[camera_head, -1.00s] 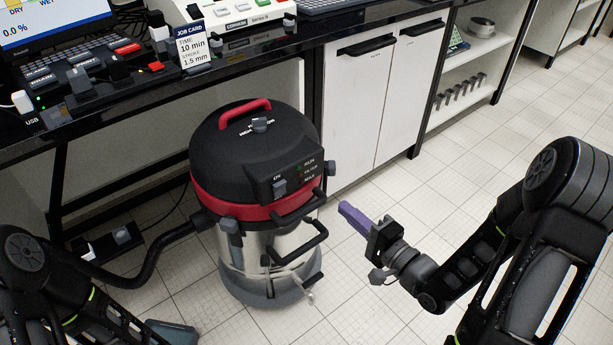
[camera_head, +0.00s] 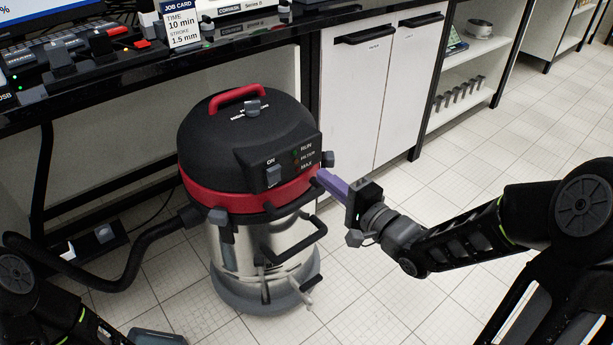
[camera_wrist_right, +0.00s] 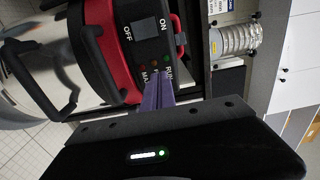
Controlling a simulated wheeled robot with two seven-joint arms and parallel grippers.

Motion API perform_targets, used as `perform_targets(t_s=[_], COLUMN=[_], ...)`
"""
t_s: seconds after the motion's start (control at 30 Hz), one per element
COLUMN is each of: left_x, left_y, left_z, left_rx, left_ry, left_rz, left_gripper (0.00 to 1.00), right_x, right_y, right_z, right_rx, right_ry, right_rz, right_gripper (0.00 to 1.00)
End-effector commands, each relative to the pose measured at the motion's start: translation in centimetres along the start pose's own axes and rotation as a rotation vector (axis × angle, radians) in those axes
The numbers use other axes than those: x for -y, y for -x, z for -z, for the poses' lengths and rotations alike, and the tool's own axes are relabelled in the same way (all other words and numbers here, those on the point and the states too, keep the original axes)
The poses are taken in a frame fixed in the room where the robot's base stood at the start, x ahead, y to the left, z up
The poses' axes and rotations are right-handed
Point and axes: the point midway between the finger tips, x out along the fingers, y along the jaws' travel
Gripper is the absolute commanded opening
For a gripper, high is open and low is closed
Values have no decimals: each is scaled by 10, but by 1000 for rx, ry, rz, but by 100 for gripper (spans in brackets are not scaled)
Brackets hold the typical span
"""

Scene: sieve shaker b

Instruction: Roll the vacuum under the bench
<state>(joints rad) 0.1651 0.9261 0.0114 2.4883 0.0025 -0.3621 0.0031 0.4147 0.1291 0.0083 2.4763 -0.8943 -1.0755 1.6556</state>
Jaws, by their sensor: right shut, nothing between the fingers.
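The vacuum (camera_head: 247,150) stands upright on the floor in front of the bench (camera_head: 150,112). It has a black and red head, a steel drum and a dark base ring. A black hose (camera_head: 130,265) leaves its left side. My right gripper (camera_head: 322,178) is shut and empty, its purple fingers beside the right edge of the vacuum's head; whether they touch it I cannot tell. In the right wrist view the purple fingers (camera_wrist_right: 157,95) lie together near the vacuum's indicator panel (camera_wrist_right: 148,45). Of my left arm only links show at the lower left; its gripper is out of view.
The space under the bench left of the white cabinet (camera_head: 378,95) looks open, with a power strip (camera_head: 95,241) on its floor. A job card (camera_head: 181,24) stands on the bench top. Tiled floor (camera_head: 440,180) is clear to the right.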

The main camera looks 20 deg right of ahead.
Motion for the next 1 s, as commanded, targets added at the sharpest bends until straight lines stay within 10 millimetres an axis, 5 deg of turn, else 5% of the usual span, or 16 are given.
perform_targets(t_s=[0.2,0.4,1.0], left_x=[5,8,8], left_y=[-10,-14,-14], left_z=[3,4,5], left_rx=[-7,-11,-12], left_ry=[2,5,5], left_rz=[2,4,5], left_gripper=[50,50,50], right_x=[-1,1,2], right_y=[-45,-67,-76], right_z=[-1,0,0], right_rx=[3,1,1], right_ry=[-1,-1,-1], right_rz=[1,1,0], right_gripper=[0,0,0])
